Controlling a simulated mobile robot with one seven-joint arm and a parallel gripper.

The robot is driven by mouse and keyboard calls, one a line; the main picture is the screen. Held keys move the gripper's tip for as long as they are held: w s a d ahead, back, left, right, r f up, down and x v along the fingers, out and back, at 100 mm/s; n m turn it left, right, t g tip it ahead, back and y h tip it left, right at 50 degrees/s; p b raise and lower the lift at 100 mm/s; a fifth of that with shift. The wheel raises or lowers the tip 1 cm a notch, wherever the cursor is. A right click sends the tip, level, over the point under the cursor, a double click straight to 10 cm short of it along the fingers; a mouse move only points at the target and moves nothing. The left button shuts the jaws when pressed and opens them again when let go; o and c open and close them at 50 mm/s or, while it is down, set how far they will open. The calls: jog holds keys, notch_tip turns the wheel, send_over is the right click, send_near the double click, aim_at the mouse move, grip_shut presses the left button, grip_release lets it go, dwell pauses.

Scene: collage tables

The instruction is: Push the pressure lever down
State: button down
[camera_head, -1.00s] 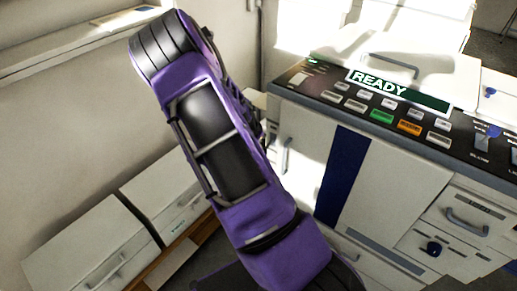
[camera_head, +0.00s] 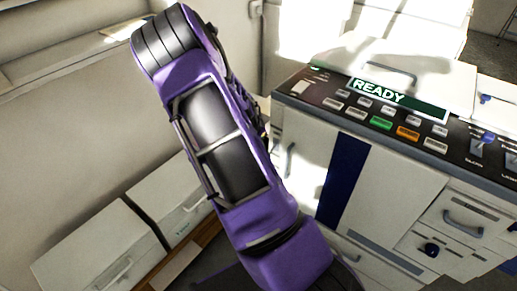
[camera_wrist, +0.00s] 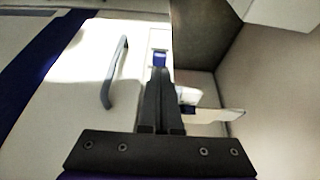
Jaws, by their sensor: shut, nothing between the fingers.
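My gripper (camera_wrist: 160,75) shows in the wrist view with its two dark fingers together and nothing between them. Just beyond the fingertips is a small blue lever (camera_wrist: 159,59) on a pale plate at the machine's side. I cannot tell whether the fingers touch it, nor read any label there. In the head view the printing machine (camera_head: 390,190) stands at the right, with a READY display. A blue-knobbed lever (camera_head: 489,138) sits on its panel at the right edge. I cannot tell which lever is the pressure one. My purple arm hides the gripper in the head view.
A grey door handle (camera_wrist: 116,75) stands out left of the fingers in the wrist view. A pale, partly hidden ledge (camera_wrist: 215,114) is to their right. White drawer boxes (camera_head: 95,255) stand low at the left in the head view, beside the wall.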

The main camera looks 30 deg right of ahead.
jog(key=s+a+r+p, duration=0.1)
jog(key=s+a+r, duration=0.2)
jog(key=a+r, duration=0.2)
jog(key=a, duration=0.3)
jog(key=shift+s+a, duration=0.15)
jog(key=shift+s, duration=0.1)
